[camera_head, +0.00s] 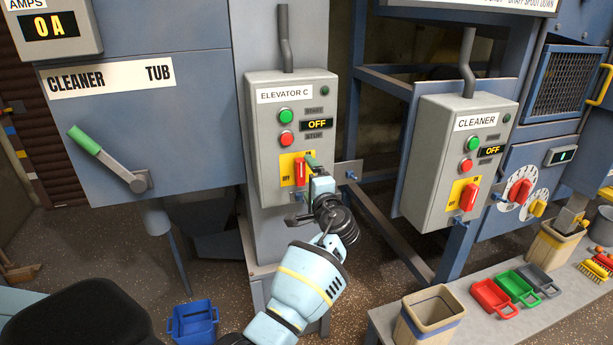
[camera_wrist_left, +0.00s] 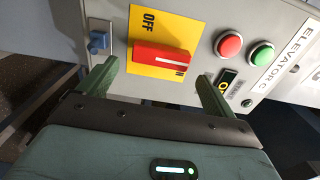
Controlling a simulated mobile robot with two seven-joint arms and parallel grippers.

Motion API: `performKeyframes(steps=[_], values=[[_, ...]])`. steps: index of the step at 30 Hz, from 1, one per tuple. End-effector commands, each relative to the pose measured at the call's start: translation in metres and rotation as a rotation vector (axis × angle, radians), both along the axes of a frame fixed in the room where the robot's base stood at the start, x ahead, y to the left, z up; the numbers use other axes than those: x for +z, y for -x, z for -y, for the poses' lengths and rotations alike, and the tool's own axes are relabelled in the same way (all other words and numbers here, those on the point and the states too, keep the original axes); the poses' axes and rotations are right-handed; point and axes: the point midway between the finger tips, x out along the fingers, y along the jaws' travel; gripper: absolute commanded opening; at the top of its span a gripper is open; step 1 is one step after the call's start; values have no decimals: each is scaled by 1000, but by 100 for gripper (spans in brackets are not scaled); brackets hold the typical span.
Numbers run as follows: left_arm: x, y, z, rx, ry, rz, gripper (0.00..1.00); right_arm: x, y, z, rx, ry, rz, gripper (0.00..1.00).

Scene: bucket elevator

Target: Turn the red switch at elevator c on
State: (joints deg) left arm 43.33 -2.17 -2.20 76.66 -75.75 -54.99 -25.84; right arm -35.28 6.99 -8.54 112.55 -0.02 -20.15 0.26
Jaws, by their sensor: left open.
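The grey Elevator C box (camera_head: 258,140) has a display (camera_head: 317,124) that reads OFF, with a green and a red button beside it. Its red switch (camera_head: 300,172) sits on a yellow plate (camera_head: 286,163), its handle roughly upright. My left gripper (camera_head: 309,178) is in front of the plate and hides part of it. In the left wrist view the red switch (camera_wrist_left: 162,58) lies between the two green fingers of my open left gripper (camera_wrist_left: 157,85), with gaps on both sides. The OFF label shows on the plate; the other label is mostly hidden. My right gripper is not seen.
A similar Cleaner box (camera_head: 440,165) with its own red switch stands to the right. A lever with a green handle (camera_head: 84,139) is on the blue panel at left. A bench (camera_head: 550,320) with bins is at lower right, and a blue bucket (camera_head: 194,322) is on the floor.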

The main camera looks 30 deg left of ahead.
Motion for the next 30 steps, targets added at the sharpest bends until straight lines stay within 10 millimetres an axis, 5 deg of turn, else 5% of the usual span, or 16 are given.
performKeyframes(steps=[9,26,30], values=[[-1,26,31,0,1,-1,91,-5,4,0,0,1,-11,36],[0,28,33,0,-1,1,91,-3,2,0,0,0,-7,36],[-13,31,34,-17,19,-9,91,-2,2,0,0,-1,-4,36]])
